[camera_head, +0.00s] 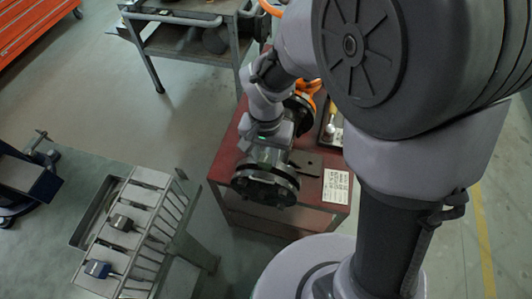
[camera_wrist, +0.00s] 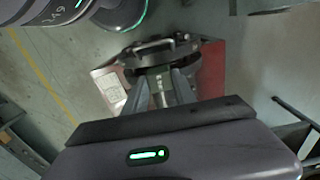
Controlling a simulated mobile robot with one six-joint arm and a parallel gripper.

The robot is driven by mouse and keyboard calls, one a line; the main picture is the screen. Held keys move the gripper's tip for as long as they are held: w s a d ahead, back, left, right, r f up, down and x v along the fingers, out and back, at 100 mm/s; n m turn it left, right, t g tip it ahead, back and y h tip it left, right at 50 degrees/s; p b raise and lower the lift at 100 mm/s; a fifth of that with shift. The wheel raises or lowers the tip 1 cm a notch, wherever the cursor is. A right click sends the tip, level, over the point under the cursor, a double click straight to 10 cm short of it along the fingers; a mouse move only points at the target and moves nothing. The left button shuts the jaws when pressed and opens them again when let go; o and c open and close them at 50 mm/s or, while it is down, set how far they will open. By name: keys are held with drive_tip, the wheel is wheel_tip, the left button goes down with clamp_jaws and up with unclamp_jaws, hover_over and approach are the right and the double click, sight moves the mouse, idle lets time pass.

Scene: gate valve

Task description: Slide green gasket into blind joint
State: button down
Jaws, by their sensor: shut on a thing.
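A dark pipe joint with round bolted flanges (camera_head: 265,187) sits on a red cart (camera_head: 224,160). A dark flange also shows at the far end of my fingers in the wrist view (camera_wrist: 155,52). My gripper (camera_head: 268,152) is just above and behind the near flange, pointing down at the joint.
A rack (camera_head: 150,208) at the left holds several handled pieces, including a blue one (camera_head: 97,268) and a dark one (camera_head: 121,222). A white label (camera_head: 336,187) and a flat dark plate (camera_head: 305,162) lie on the cart. A grey trolley (camera_head: 180,40) stands behind.

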drive_tip(key=shift+f+b, duration=1.15)
drive_tip(key=shift+f, duration=0.3)
drive_tip(key=c, duration=0.9)
unclamp_jaws()
drive_tip(key=shift+r, duration=0.1)
drive_tip(key=shift+c, duration=0.2)
wheel_tip(320, 180, up, 17)
drive_tip(key=p, duration=0.7)
drive_tip(key=shift+r, duration=0.2)
drive_tip(key=s+d+r+t+y+b, duration=0.1)
drive_tip(key=s+d+r+t+b, duration=0.1)
drive_tip(key=s, duration=0.3)
drive_tip(key=s+d+r+t+y+b, duration=0.1)
drive_tip(key=s+d+r+t+b, duration=0.1)
drive_tip(key=s, duration=0.4)
drive_tip(key=d+t, duration=0.1)
drive_tip(key=d, duration=0.1)
drive_tip(key=shift+s+d+t, duration=0.2)
drive_tip(key=shift+d+t, duration=0.15)
drive_tip(key=shift+t, duration=0.05)
